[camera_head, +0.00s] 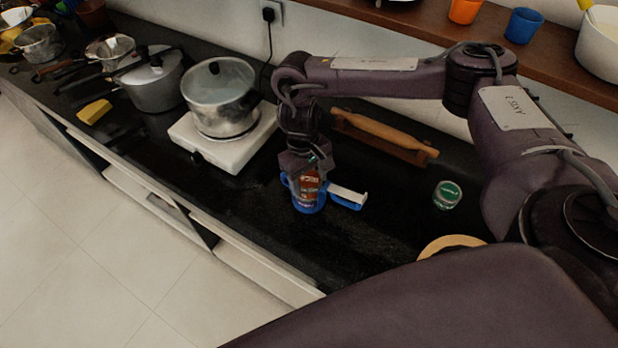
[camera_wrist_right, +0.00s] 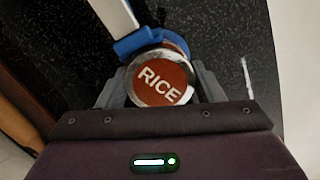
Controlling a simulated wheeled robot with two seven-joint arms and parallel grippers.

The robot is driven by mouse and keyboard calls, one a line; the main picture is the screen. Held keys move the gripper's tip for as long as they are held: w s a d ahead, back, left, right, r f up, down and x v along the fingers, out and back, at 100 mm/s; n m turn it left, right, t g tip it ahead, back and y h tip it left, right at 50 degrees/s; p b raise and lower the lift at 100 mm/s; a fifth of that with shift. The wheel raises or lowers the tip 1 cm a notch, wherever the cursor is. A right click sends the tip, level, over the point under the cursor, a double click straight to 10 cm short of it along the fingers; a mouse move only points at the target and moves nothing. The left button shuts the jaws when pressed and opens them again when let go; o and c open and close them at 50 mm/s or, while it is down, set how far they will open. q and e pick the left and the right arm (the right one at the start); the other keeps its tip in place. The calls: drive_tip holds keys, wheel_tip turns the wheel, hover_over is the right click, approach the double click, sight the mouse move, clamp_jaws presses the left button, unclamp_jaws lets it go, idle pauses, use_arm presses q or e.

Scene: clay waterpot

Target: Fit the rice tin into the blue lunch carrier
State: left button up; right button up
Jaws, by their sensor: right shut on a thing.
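The rice tin (camera_head: 309,188) is a rust-red can, upright in the jaws of my right gripper (camera_head: 307,172). In the right wrist view its round lid (camera_wrist_right: 164,83) reads "RICE" and sits between the two grey fingers. The blue lunch carrier (camera_head: 311,208) shows around the tin's lower part, with a white-and-blue handle (camera_head: 348,197) out to the right. In the wrist view the carrier's blue edge (camera_wrist_right: 142,43) shows just behind the lid. The tin is lined up with the carrier; I cannot tell whether it is fully seated. My left gripper is not in view.
A white stove (camera_head: 225,150) with a steel pot (camera_head: 220,95) stands to the left. A rolling pin (camera_head: 385,132) lies on a rack behind. A green-lidded jar (camera_head: 447,194) stands to the right. The black counter's front edge is close to the carrier.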

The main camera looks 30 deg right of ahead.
drive_tip(key=shift+f, duration=0.15)
drive_tip(key=o, duration=1.1)
drive_tip(key=shift+o, duration=0.2)
wheel_tip(320, 180, up, 12)
drive_tip(key=w+p, duration=0.1)
drive_tip(key=p, duration=0.1)
drive_tip(key=shift+w+a, duration=0.15)
drive_tip(key=shift+w, duration=0.25)
